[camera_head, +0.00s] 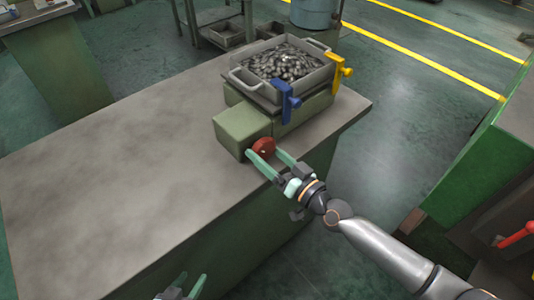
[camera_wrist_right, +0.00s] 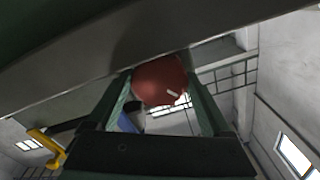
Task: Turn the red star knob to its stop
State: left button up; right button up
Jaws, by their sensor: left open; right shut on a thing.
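The red star knob (camera_head: 264,147) sits on the front face of a green block (camera_head: 241,128) at the near end of the machine on the bench. My right gripper (camera_head: 268,154) is shut on the knob, with one green finger on each side of it. In the right wrist view the knob (camera_wrist_right: 160,81) shows between the two fingers (camera_wrist_right: 160,100), with a small pale mark on it. My left gripper (camera_head: 186,286) is open and empty at the bottom edge of the head view, well away from the knob.
A grey tray of metal parts (camera_head: 318,77) stands on the machine behind the knob. A blue clamp (camera_head: 286,101) and a yellow clamp (camera_head: 341,71) are at its side. The grey bench top (camera_head: 110,170) is clear to the left. A green machine (camera_head: 480,150) stands at right.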

jog(key=o, duration=1.2)
jog(key=shift+c, duration=0.2)
jog(key=v, duration=1.2)
jog(key=shift+s+b, duration=0.2)
jog(key=shift+b, duration=0.25)
jog(key=shift+d, duration=0.15)
